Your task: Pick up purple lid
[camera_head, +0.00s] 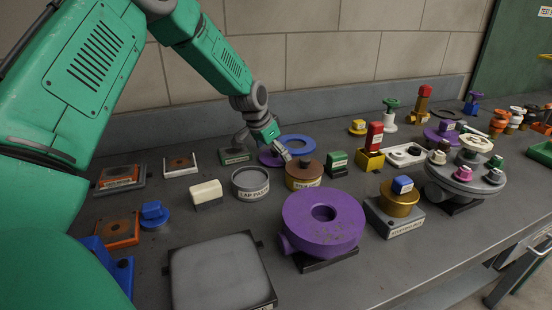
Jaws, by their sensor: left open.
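A flat purple disc, which looks like the purple lid (267,159), lies on the grey bench just left of my left gripper (284,153). The gripper partly covers it. My left gripper is open, tilted down, with its fingertips close to the lid's right side; I cannot tell whether they touch it. A large round purple part (336,230) with a central hole stands nearer the front, and another purple disc (432,136) is at the right under other parts. My right gripper is not in view.
A blue ring (304,142) lies right behind the gripper. A brown-topped tin (305,170) and a grey round tin (250,183) stand just in front. A green block (337,161) is to the right. Many parts crowd the right side; the wall (320,56) closes the back.

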